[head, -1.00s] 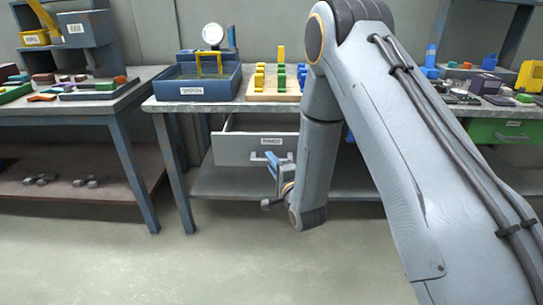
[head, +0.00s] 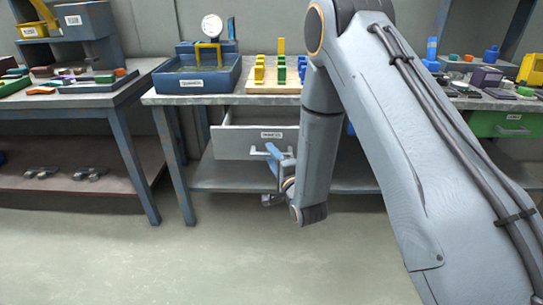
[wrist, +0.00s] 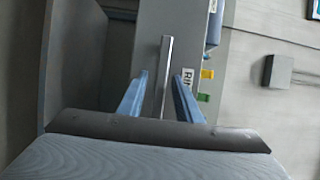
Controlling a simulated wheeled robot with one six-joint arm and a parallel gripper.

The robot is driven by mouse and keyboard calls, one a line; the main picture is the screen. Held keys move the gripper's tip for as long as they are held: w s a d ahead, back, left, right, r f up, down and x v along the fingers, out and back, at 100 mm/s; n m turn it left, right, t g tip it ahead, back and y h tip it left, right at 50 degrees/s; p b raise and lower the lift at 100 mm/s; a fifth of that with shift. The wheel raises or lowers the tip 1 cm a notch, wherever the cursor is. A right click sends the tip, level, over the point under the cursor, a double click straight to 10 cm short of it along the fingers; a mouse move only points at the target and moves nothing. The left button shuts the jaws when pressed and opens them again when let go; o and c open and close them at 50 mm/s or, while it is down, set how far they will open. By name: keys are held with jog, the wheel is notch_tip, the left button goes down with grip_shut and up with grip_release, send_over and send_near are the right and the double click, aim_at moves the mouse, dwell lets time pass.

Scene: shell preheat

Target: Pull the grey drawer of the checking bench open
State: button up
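The grey drawer (head: 232,143) hangs under the top of the checking bench (head: 215,98) and stands partly open, with a gap showing above its front. Its bar handle (wrist: 166,68) shows in the wrist view between my two blue fingers. My gripper (wrist: 158,92) is open, with a visible space on each side of the bar. In the head view my gripper (head: 273,156) is at the right part of the drawer front, by the handle. My arm hides the drawer's right edge there.
On the bench top are a blue tray (head: 196,84) with a round gauge and a wooden board (head: 262,87) with coloured pegs. A green drawer (head: 508,124) is at the right. Another bench (head: 75,104) stands left. The floor in front is clear.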

jog(key=v, duration=0.7)
jog(key=shift+s, duration=0.25)
